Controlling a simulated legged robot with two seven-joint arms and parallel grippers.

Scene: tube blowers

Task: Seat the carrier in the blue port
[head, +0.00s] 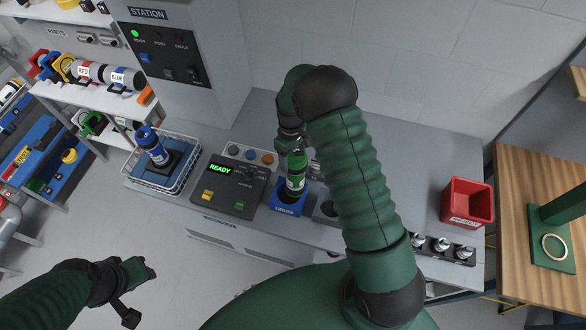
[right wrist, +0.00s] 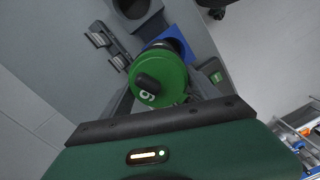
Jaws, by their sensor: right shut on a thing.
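The green carrier (head: 296,172) stands roughly upright at the blue port (head: 288,203), its lower end at or just over the port's opening. I cannot tell how deep it sits. My right gripper (head: 291,143) is shut on the carrier's upper part. In the right wrist view the carrier's round green top (right wrist: 160,77), with a dark knob and a white digit, lies between the fingers, and the blue port (right wrist: 182,45) shows behind it. My left gripper (head: 138,270) hangs over the floor at lower left, away from the bench; its jaw opening is unclear.
A control box (head: 229,188) reading READY stands left of the port. A wire basket (head: 190,177) with a blue carrier (head: 152,146) is farther left. A red bin (head: 467,202) stands on the right. My right arm covers part of the bench.

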